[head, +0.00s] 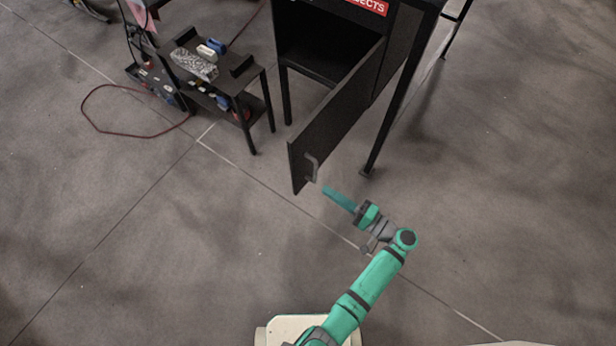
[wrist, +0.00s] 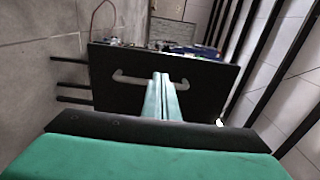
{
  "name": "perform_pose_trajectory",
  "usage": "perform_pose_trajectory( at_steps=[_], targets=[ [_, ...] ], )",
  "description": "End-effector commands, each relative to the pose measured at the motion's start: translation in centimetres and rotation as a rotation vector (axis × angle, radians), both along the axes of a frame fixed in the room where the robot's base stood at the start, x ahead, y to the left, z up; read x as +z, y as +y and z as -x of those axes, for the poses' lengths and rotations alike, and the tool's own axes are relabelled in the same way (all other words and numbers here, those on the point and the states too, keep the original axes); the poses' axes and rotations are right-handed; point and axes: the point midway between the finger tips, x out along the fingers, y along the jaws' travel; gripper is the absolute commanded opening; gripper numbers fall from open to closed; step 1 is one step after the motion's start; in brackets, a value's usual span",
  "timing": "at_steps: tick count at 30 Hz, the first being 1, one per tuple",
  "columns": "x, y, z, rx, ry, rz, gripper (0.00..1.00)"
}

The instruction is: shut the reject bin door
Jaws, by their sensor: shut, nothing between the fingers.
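The reject bin door (head: 338,118) is a black panel that stands wide open, swung out from the dark bin (head: 318,62) under a red sign. A grey bar handle (head: 312,168) is on its outer face near the free edge. The door (wrist: 215,78) also shows in the wrist view, with the handle (wrist: 133,79) running across it behind my fingers. My gripper (head: 326,190) is shut and empty, with its teal fingertips just right of and below the handle. In the wrist view my gripper (wrist: 160,80) points at the handle's middle; I cannot tell whether it touches.
A small black cart (head: 245,85) with a blue and white item and a patterned block stands left of the bin. A red cable (head: 85,122) lies on the floor. A bin leg (head: 385,140) stands right of the door.

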Motion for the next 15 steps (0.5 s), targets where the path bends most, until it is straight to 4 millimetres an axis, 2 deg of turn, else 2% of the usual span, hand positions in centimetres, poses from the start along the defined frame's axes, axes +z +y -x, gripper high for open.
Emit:
perform_pose_trajectory(
  at_steps=[9,15],
  targets=[
    [0.0,4.7,-3.6,0.003,0.001,0.001,0.00],
    [0.0,6.6,-5.0,0.001,0.001,0.001,0.00]
  ],
)
